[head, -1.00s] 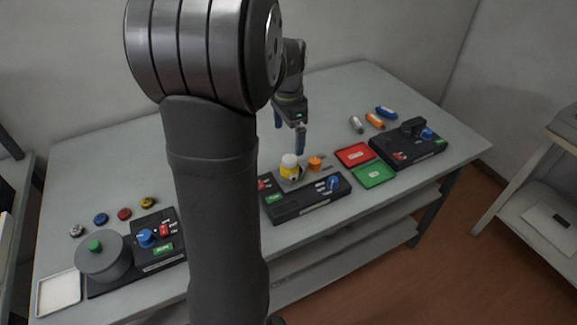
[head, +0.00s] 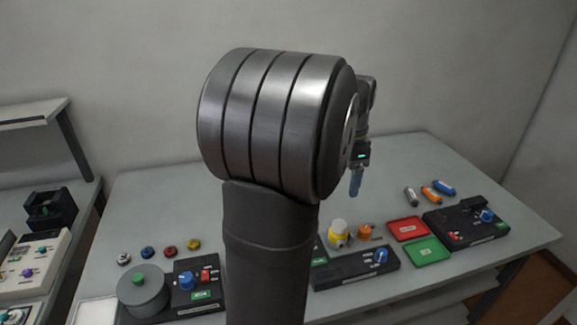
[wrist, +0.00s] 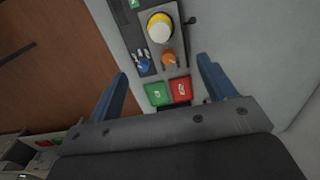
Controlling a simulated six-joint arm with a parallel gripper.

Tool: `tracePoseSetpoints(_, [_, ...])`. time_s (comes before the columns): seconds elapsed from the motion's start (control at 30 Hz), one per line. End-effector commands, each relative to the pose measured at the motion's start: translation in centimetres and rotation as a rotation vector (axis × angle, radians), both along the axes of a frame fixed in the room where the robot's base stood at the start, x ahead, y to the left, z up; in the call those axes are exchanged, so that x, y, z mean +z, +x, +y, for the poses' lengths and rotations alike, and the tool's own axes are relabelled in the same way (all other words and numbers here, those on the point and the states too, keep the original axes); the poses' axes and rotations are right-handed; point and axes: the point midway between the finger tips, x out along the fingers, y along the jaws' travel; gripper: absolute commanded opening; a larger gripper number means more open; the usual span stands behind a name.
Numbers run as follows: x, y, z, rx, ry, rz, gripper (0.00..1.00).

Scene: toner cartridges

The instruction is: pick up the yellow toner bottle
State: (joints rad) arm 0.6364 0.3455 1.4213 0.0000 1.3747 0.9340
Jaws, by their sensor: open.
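The yellow toner bottle (head: 339,234) with a white cap stands upright at the back of a black device in the middle of the table, partly beside my arm. In the wrist view the bottle (wrist: 160,27) shows from above, its white cap ringed by yellow. My gripper (head: 355,184) is above the table, behind and to the right of the bottle, with blue fingers. In the wrist view the fingers of my gripper (wrist: 163,85) are wide apart with nothing between them, and the bottle lies beyond the fingertips.
An orange knob-like piece (head: 366,233) sits right beside the bottle. Red (head: 408,229) and green (head: 429,251) trays lie to the right, then another black device (head: 468,228). Grey, orange and blue cylinders (head: 431,194) lie behind. The table's back middle is clear.

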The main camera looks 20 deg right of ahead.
Motion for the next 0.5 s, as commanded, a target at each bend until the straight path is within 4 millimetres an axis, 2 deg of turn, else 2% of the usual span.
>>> tracePoseSetpoints(0.17, [-0.1,0.0,-0.1,0.016,0.000,0.001,0.76])
tracePoseSetpoints(0.37, [-1.0,0.2,-0.7,0.166,0.001,0.001,0.76])
tracePoseSetpoints(0.5, [-2.3,0.2,-0.8,0.199,0.003,0.003,0.76])
